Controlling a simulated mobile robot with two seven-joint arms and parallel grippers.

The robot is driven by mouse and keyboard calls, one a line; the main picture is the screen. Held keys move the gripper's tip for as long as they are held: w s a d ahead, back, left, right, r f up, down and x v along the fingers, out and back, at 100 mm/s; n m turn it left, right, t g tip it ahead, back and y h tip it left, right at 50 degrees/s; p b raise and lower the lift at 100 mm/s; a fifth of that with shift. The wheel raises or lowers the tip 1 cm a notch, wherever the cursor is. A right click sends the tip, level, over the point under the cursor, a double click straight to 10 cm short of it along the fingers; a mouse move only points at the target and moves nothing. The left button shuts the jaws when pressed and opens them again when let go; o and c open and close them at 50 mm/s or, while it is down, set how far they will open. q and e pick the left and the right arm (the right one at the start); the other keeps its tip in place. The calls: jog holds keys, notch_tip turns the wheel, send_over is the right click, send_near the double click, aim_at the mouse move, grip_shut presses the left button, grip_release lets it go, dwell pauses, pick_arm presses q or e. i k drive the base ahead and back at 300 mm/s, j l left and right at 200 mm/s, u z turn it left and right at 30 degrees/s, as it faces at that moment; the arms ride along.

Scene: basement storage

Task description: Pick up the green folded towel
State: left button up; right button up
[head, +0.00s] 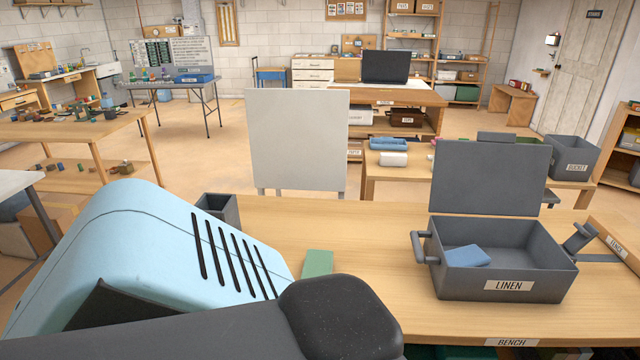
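A green folded towel (318,262) lies on the wooden bench (370,278), left of the middle. Its lower part is hidden behind a dark arm link in the foreground. Neither of my grippers' fingers shows in the head view. A large light blue body with black slots and the dark link, which look like parts of my own arm, fill the lower left. I cannot tell where the fingertips are relative to the towel.
A grey bin labelled LINEN (505,262) stands on the bench's right with its lid up and a blue folded cloth (466,256) inside. A small dark open container (218,208) stands at the back left. Bench surface between towel and bin is clear.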

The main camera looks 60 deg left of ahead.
aim_at(317, 262)
jog(key=k+j, duration=0.2)
jog(key=j, duration=0.2)
jog(key=k+j, duration=0.15)
jog(key=j, duration=0.25)
jog(key=k+j, duration=0.2)
jog(key=j, duration=0.2)
jog(key=k+j, duration=0.2)
jog(key=j, duration=0.2)
